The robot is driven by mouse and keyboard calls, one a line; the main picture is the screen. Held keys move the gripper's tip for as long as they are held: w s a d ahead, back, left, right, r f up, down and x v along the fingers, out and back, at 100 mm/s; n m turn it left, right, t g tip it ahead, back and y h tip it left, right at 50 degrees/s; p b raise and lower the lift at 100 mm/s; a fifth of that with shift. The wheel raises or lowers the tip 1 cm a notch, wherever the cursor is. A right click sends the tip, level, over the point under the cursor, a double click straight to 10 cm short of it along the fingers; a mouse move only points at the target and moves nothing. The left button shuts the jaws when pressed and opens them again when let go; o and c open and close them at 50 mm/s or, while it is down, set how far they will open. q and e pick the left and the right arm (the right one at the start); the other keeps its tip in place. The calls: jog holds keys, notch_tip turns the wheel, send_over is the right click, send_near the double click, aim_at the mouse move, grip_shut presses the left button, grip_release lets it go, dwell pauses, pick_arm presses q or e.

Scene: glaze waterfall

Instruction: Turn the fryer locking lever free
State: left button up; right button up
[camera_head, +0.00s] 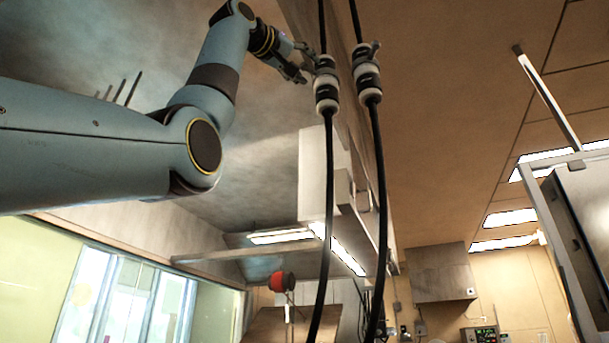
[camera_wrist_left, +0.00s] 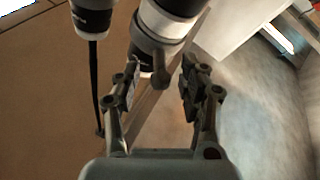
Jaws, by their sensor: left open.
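Two black cables hang from above, each with a white-and-black coupling; the left coupling (camera_head: 326,88) and the right coupling (camera_head: 367,76) hang side by side. My left gripper (camera_head: 306,66) is just left of the left coupling, its fingers pointing at it. In the left wrist view, the near coupling (camera_wrist_left: 172,22) is at the top centre, with a dark grey locking lever (camera_wrist_left: 158,70) on it. The lever reaches down between the open fingers of my left gripper (camera_wrist_left: 161,80); I cannot tell whether they touch it. My right gripper is not in view.
The other coupling (camera_wrist_left: 92,18) is close by on the left in the wrist view. A grey overhead hood (camera_head: 250,160) lies behind my arm. A metal-framed unit (camera_head: 585,215) stands at the right. The space between it and the cables looks clear.

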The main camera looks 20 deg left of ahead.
pick_arm(q)
jog(key=shift+w+d+r, duration=0.1)
jog(key=shift+w, duration=0.2)
grip_shut()
dwell(0.4)
